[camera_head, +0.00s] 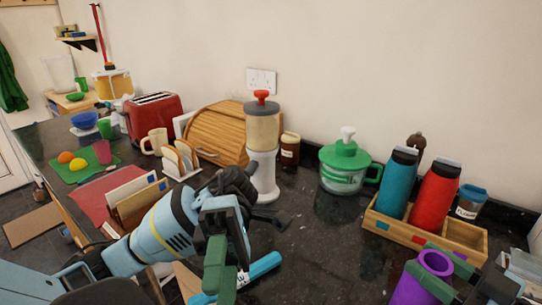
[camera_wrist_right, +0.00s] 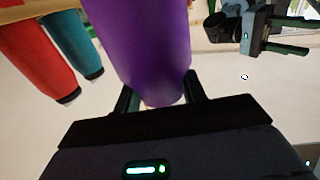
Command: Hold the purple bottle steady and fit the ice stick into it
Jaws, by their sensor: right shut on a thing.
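The purple bottle (camera_head: 407,292) is at the lower right of the head view, upright with its open mouth up. My right gripper (camera_head: 436,268) is shut on it, one green finger on each side. In the right wrist view the bottle (camera_wrist_right: 145,45) fills the space between the fingers (camera_wrist_right: 160,92). The blue ice stick (camera_head: 262,268) with a white label is at the bottom centre, apart from the bottle. My left gripper (camera_head: 228,262) is over the stick, and a green finger hides part of it. The left gripper's fingers (camera_wrist_right: 292,36) look spread, with nothing seen between them.
A wooden crate (camera_head: 408,233) holding a teal bottle (camera_head: 397,183) and a red bottle (camera_head: 436,195) stands behind the purple bottle. A green-lidded jug (camera_head: 345,168) and a white-based dispenser (camera_head: 262,165) stand at the back. Dark counter (camera_head: 335,250) between the grippers is clear.

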